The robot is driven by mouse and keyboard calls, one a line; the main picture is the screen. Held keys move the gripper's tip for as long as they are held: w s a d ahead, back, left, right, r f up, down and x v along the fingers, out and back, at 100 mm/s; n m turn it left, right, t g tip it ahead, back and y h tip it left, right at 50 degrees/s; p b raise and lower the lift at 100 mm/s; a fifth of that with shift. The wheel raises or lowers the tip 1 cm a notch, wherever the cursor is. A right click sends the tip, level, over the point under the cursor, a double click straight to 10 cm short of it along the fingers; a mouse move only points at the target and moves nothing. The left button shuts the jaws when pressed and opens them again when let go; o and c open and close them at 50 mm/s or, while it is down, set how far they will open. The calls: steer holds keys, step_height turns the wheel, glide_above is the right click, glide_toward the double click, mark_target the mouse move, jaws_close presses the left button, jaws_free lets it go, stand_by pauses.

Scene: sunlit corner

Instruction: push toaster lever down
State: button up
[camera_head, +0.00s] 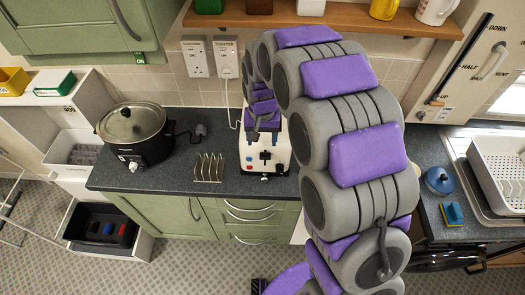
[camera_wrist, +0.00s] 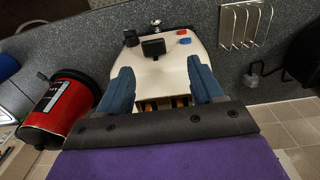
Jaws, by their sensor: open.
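The white toaster (camera_head: 249,162) stands on the dark worktop below the wall sockets, partly behind my arm. In the wrist view its pale body (camera_wrist: 165,68) fills the middle, with a black lever (camera_wrist: 153,48) at its front end. A black knob (camera_wrist: 130,37), a red button (camera_wrist: 183,33) and a blue button (camera_wrist: 184,41) sit beside the lever. My gripper (camera_wrist: 159,68) is open, its two blue fingers apart over the toaster, with nothing between them held. The lever shows beyond the fingertips; contact cannot be told. Brownish slots show partly between the fingers.
A wire rack (camera_head: 208,167) and a black slow cooker (camera_head: 136,135) stand left of the toaster. A red canister (camera_wrist: 62,107) stands close by in the wrist view. A white cord (camera_head: 234,112) hangs from the socket (camera_head: 228,62). A shelf (camera_head: 330,19) runs above.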

mark_target(265, 155)
steer(key=f, duration=0.2)
steer(key=d+f, duration=0.1)
steer(key=f, duration=0.3)
steer(key=shift+d+f, duration=0.25)
steer(key=shift+d, duration=0.15)
steer(key=shift+a+f, duration=0.1)
steer(key=shift+f, duration=0.3)
steer(key=shift+a, duration=0.6)
steer(key=shift+c, duration=0.7)
steer(key=shift+d, duration=0.45)
steer(key=c, duration=0.5)
steer(key=shift+a, duration=0.15)
jaws_close()
